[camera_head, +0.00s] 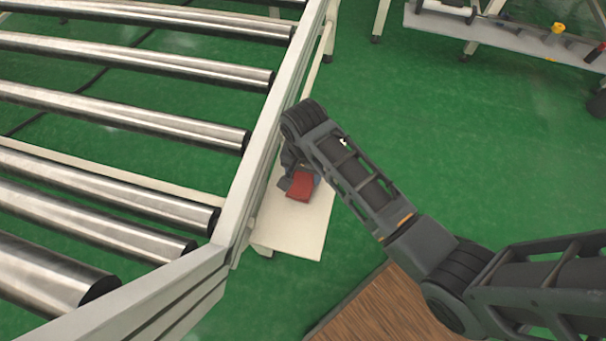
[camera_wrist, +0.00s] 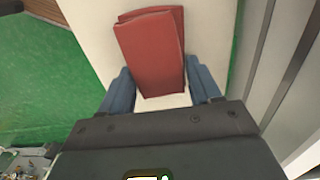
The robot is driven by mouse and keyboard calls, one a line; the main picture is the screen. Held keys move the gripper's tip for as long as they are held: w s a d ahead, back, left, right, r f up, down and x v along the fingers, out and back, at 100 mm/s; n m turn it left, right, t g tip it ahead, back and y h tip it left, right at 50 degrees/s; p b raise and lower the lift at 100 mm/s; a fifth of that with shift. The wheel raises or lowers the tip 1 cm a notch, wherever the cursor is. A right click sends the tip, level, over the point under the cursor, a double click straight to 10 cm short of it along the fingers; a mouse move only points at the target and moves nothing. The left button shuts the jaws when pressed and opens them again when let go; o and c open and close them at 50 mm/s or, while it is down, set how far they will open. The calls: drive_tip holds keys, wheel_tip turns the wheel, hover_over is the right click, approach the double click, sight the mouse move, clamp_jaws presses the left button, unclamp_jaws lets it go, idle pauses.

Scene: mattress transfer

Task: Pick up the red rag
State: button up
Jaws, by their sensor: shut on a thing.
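The red rag (camera_wrist: 151,50) is a folded red cloth over a pale shelf board. It also shows in the head view (camera_head: 300,185), just below the end of my arm. My gripper (camera_wrist: 163,92) has its two blue fingers on either side of the rag's near end and is shut on it. In the head view my gripper (camera_head: 299,182) is partly hidden by my own arm. Whether the rag still touches the board cannot be told.
The pale board (camera_head: 302,236) juts out beside the conveyor frame (camera_head: 254,150). Metal rollers (camera_head: 110,110) fill the left. A brown wooden surface (camera_head: 385,308) is at the bottom. A shelf with small items (camera_head: 510,38) stands at upper right. Green floor is clear between.

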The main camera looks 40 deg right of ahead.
drive_tip(key=shift+r, duration=0.6)
wheel_tip(320, 180, up, 3)
drive_tip(key=shift+f, duration=0.1)
drive_tip(key=s+d+r, duration=0.7)
drive_tip(key=d, duration=0.2)
drive_tip(key=shift+d, duration=0.2)
drive_tip(key=shift+f, duration=0.1)
